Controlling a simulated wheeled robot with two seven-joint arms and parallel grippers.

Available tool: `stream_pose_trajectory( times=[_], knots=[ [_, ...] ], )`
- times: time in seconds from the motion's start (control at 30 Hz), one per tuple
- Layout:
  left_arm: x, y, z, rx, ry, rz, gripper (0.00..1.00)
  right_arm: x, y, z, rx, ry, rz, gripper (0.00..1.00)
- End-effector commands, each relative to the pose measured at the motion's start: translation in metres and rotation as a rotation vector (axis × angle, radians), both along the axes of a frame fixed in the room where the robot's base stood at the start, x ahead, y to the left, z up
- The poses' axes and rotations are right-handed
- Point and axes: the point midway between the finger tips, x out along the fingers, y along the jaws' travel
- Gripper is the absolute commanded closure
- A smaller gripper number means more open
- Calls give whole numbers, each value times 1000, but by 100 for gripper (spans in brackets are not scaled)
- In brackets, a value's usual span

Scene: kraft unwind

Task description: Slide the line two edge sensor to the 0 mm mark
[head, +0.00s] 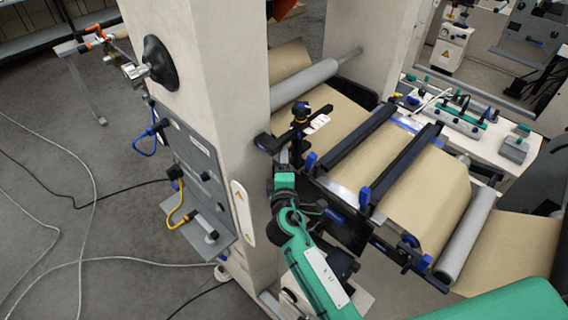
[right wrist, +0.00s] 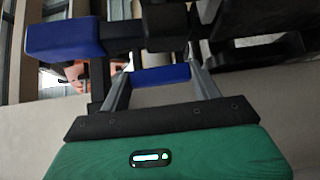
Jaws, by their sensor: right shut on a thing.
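The edge sensor appears to be the black bracket assembly (head: 299,132) with a dark knob on top, at the left edge of the brown paper web (head: 345,125). My right gripper (head: 285,165) reaches up to it from below, beside the white machine frame. In the right wrist view, the two fingers of the gripper (right wrist: 161,82) are closed on a blue block (right wrist: 160,75), which looks like the sensor's handle. The fingers hide part of the hold in the head view. The scale and its 0 mm mark cannot be read. My left gripper is not in view.
Two black crossbars (head: 408,160) with blue ends span the web to the right of the sensor. A grey roller (head: 304,84) lies behind and another (head: 466,232) at the right. The white machine column (head: 215,90) stands close on the left, with a grey panel on it.

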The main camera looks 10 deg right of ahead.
Motion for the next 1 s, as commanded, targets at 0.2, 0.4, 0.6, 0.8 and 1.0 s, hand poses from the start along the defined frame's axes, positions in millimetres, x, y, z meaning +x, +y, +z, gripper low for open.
stream_pose_trajectory(
  times=[0.2, 0.4, 0.6, 0.8, 1.0],
  knots=[
    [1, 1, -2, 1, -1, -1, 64, 12, -19, 0, -2, -1, -2, 77],
    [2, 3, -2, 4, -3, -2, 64, 13, -20, 0, -1, 0, -2, 77],
    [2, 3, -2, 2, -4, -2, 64, 12, -19, 0, -1, 0, -1, 15],
    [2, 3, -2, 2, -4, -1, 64, 12, -19, 0, 0, 0, -1, 15],
    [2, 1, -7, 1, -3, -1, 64, 1, -16, -3, 0, 2, 1, 15]
  ],
)
